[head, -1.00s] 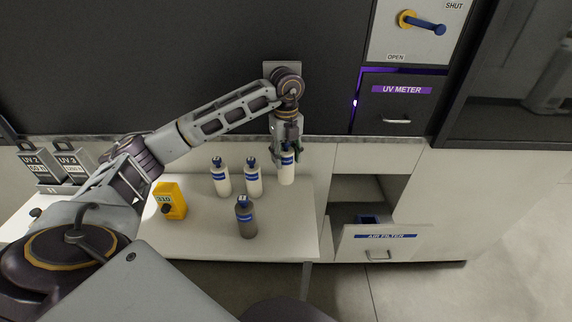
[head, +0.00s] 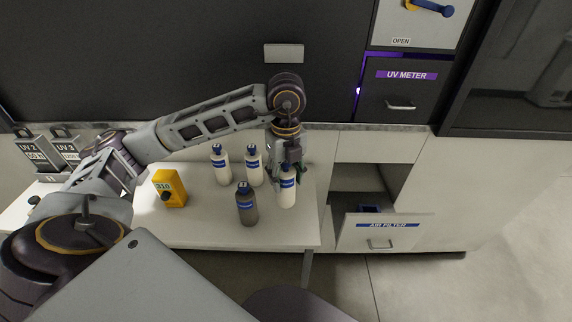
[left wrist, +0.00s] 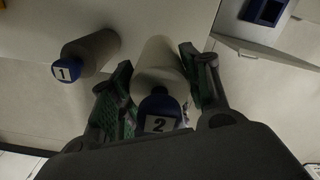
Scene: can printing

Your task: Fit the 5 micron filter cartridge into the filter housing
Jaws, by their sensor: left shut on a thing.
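My left gripper (head: 285,172) is shut on a white cartridge (head: 287,193) with a blue band, at the right end of the table. The left wrist view shows this cartridge (left wrist: 160,65) between the fingers, with a "2" on its blue cap. I cannot tell whether its base touches the table. Two white cartridges (head: 221,168) (head: 254,168) and a grey one (head: 247,208) stand to the left; their micron print is unreadable. The open drawer (head: 385,242) marked "AIR FILTER" holds a blue square holder (head: 369,208). My right gripper is out of view.
A yellow device (head: 168,188) reading "310" stands on the white table (head: 190,230). Cartridge "1" (left wrist: 90,52) is near the held one in the left wrist view. A closed "UV METER" drawer (head: 403,95) is above right. A gap separates the table and cabinet front.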

